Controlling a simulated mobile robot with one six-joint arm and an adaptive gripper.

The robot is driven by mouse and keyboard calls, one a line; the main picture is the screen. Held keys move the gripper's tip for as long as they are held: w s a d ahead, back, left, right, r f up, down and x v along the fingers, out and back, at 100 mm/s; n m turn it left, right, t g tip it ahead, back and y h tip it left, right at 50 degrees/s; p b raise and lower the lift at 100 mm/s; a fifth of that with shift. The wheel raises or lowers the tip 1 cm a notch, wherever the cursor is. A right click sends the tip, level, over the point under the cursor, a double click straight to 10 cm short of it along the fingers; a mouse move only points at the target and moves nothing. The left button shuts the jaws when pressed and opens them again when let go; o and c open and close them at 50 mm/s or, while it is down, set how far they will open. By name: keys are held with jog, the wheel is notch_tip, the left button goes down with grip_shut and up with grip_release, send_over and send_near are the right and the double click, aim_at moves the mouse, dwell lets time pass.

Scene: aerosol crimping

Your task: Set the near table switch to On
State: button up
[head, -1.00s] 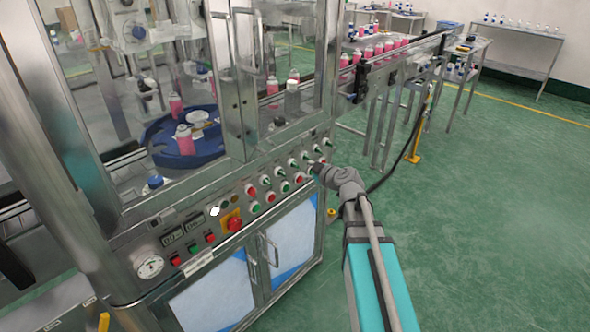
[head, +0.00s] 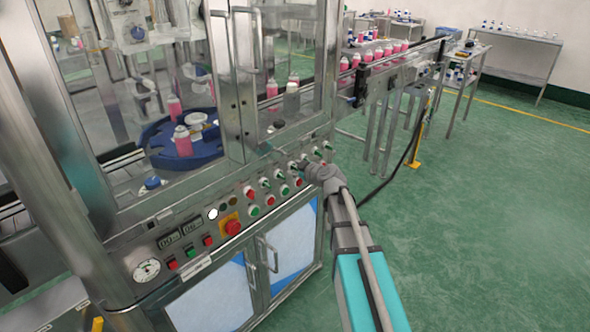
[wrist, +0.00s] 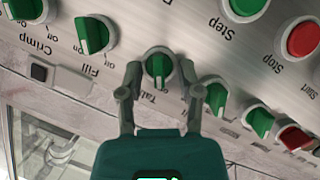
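The table switch (wrist: 159,67) is a green knob on a pale round base, with an upside-down, partly hidden "Tabl…" label below it in the wrist view. Its handle stands nearly upright in that picture; I cannot read which position it marks. My gripper (wrist: 160,76) is open, with one fingertip on each side of this knob and small gaps showing. In the head view my gripper (head: 306,165) is at the right part of the machine's front panel, and hides the knob there.
The Fill switch (wrist: 92,35) and Crimp switch (wrist: 25,8) sit to the left in the wrist view. Another green knob (wrist: 216,96) is close by the right finger. Green Step (wrist: 245,6) and red Stop (wrist: 302,38) buttons lie above right. Open floor (head: 470,220) is at the right.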

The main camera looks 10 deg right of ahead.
grip_shut()
jog(key=shift+a, duration=0.1)
dwell(0.3)
jog(key=m, duration=0.1)
jog(key=m+g+y, duration=0.1)
jog(key=m+g+y+p, duration=0.1)
jog(key=shift+d+m, duration=0.25)
jog(key=shift+m, duration=0.15)
jog(key=m+y, duration=0.1)
jog(key=m+g, duration=0.1)
jog(key=shift+w+d+f+m+y+b, duration=0.1)
jog(key=shift+f+m+y+b, duration=0.05)
jog(key=shift+m+y+b, duration=0.25)
jog(key=shift+m+g+y, duration=0.3)
jog(key=shift+m+y, duration=0.1)
jog(key=shift+m, duration=0.2)
